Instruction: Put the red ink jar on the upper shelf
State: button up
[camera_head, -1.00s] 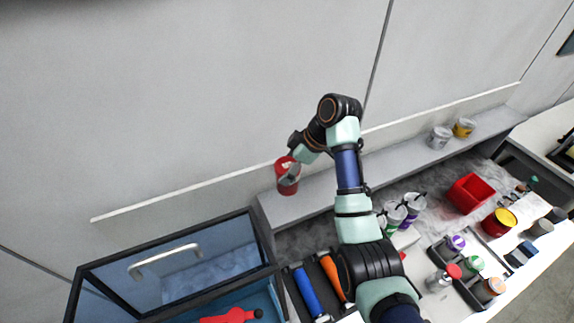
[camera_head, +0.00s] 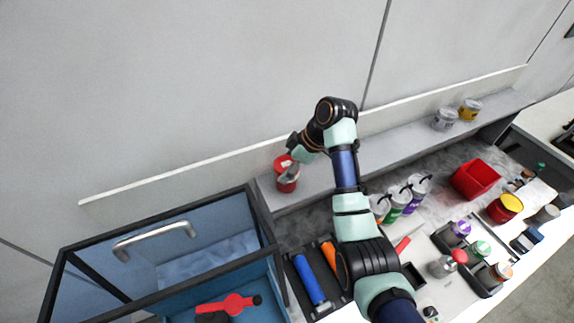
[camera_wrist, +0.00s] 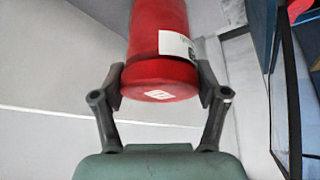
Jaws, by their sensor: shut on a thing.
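The red ink jar (camera_head: 285,175) is at the left end of the upper shelf (camera_head: 325,186) in the head view. In the wrist view the red jar (camera_wrist: 160,50) fills the top middle, with a white label on its side. My gripper (camera_wrist: 160,90) is shut on the jar, one finger on each side of its near end. In the head view my gripper (camera_head: 292,166) reaches the jar from the right, partly covering it. I cannot tell whether the jar touches the shelf.
A grey jar (camera_head: 445,119) and a yellow jar (camera_head: 469,110) stand at the shelf's right end. Below are white bottles (camera_head: 398,199), a red bin (camera_head: 475,180) and a red can with yellow top (camera_head: 505,207). A glass-sided case (camera_head: 165,265) stands at lower left.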

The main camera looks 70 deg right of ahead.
jog(key=shift+f, duration=0.2)
dwell(0.3)
jog(key=o, duration=1.5)
jog(key=shift+o, duration=0.2)
jog(key=shift+f, duration=0.1)
